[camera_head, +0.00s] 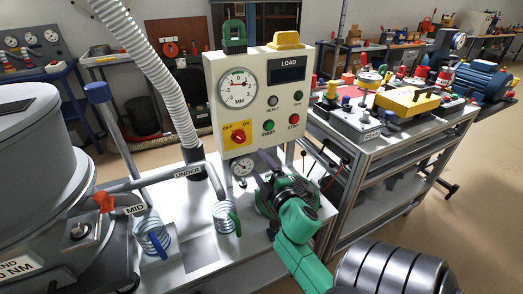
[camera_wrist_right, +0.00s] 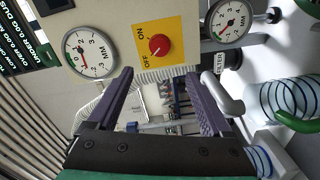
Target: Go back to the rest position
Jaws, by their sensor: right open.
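My right gripper (camera_head: 262,172) is at the lower front of the cream control panel (camera_head: 205,75), on a green arm that comes in from the lower right. In the right wrist view its two purple fingers (camera_wrist_right: 160,76) stand wide apart with nothing between them. The panel's red rotary switch (camera_wrist_right: 159,45) on a yellow plate is beyond the fingertips, and its pointer is toward OFF. The right gripper hides part of the panel's lower area and the bench in the head view. My left gripper is not in view.
A small lower gauge (camera_head: 242,167) is close beside the right gripper. Clear ribbed cylinders stand on the bench, one with a green handle (camera_head: 234,222). A grey drum (camera_head: 40,150) is at the left. A cart (camera_head: 350,145) with boxes stands at the right. Floor farther right is clear.

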